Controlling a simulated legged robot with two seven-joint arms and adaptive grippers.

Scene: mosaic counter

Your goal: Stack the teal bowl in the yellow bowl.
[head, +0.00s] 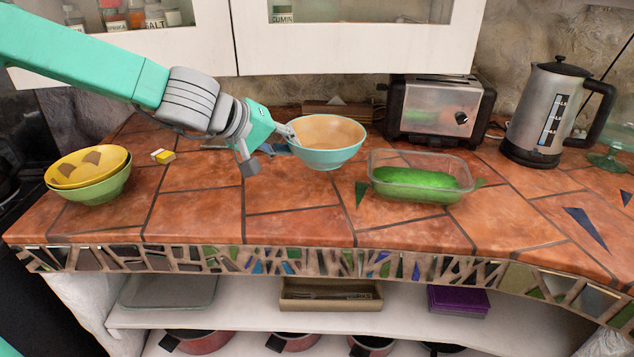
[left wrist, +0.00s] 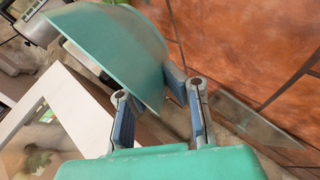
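The teal bowl (head: 328,158), tan inside, is on or just above the counter at the middle back; I cannot tell whether it touches. My left gripper (head: 288,138) is at its left rim. In the left wrist view the fingers (left wrist: 155,95) bend in on the wall of the teal bowl (left wrist: 115,40), one on each side, and appear shut on it. One fingertip is partly hidden by the bowl. The yellow bowl (head: 68,172) with brown patches sits inside a green bowl (head: 98,190) at the counter's left end. My right gripper is not in view.
A clear container (head: 420,192) with a green cucumber-like item stands right of the teal bowl. A toaster (head: 440,112) and kettle (head: 540,115) stand behind and right. A small yellow-white block (head: 163,156) lies near the yellow bowl. The front-middle counter is clear.

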